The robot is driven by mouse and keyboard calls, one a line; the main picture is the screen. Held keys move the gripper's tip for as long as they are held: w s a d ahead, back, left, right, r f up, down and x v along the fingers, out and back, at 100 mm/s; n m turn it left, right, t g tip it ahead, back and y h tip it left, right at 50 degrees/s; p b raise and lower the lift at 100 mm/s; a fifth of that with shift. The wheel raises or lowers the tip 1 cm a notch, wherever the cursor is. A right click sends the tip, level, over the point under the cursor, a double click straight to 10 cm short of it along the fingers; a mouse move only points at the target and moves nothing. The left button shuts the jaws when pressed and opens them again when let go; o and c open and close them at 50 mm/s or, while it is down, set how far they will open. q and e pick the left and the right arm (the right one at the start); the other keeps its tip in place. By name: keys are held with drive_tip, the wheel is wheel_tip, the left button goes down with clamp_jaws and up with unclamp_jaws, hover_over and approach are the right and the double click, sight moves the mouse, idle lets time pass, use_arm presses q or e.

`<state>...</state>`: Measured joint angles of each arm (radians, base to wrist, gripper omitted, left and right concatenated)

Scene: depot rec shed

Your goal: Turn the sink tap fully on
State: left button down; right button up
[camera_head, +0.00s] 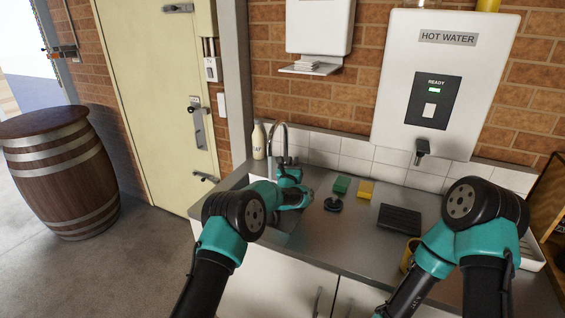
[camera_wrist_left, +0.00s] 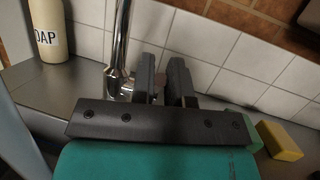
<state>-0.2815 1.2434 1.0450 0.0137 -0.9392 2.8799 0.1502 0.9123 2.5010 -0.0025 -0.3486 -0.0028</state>
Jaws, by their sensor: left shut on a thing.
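The chrome sink tap (camera_head: 284,143) stands upright at the back of the steel counter, its curved spout reaching left over the sink. In the left wrist view the tap's post (camera_wrist_left: 121,42) rises left of the fingers. My left gripper (camera_head: 290,164) is beside the tap's base, at its right side. In the left wrist view my left gripper's two fingers (camera_wrist_left: 162,82) are close together, shut on the tap's lever, which they mostly hide. I cannot tell the lever's exact angle or whether water runs. My right arm shows at the right, but its gripper is out of view.
A soap bottle (camera_head: 259,140) stands left of the tap. A green sponge (camera_head: 341,185), a yellow sponge (camera_head: 366,189), a black ribbed mat (camera_head: 400,220) and a yellow mug (camera_head: 409,256) are to the right. The water heater (camera_head: 391,90) hangs above. A barrel (camera_head: 62,172) stands at left.

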use_arm(q)
drive_tip(key=c, duration=1.1)
unclamp_jaws()
drive_tip(key=shift+s, duration=0.15)
drive_tip(key=shift+v, duration=3.7)
drive_tip(key=shift+a, duration=0.1)
